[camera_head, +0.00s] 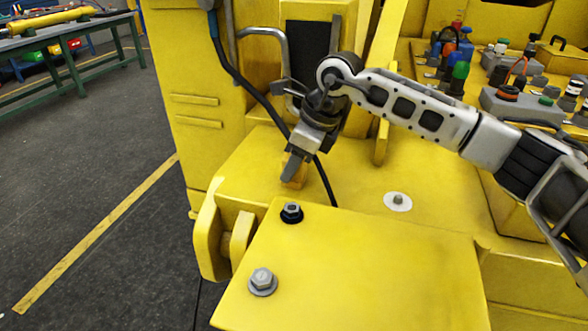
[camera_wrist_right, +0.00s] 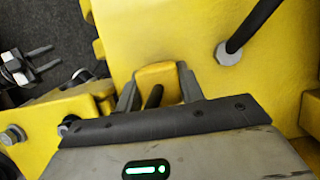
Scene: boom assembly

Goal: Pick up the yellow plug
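A small yellow block, which looks like the yellow plug (camera_head: 301,178), sits low on the yellow machine deck in the head view. My right gripper (camera_head: 293,167) points down at it, with a grey finger in front of part of it. In the right wrist view the yellow plug (camera_wrist_right: 157,72) fills most of the gap between the two grey fingers of my right gripper (camera_wrist_right: 157,92). A dark stub stands in that gap. I cannot tell whether the fingers touch the plug's sides.
A black cable (camera_head: 262,100) hangs down close behind the gripper. A yellow plate (camera_head: 350,265) with two bolts lies in front. A round washer with a stud (camera_head: 397,201) is to the right. Several valves and fittings (camera_head: 520,90) crowd the far right.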

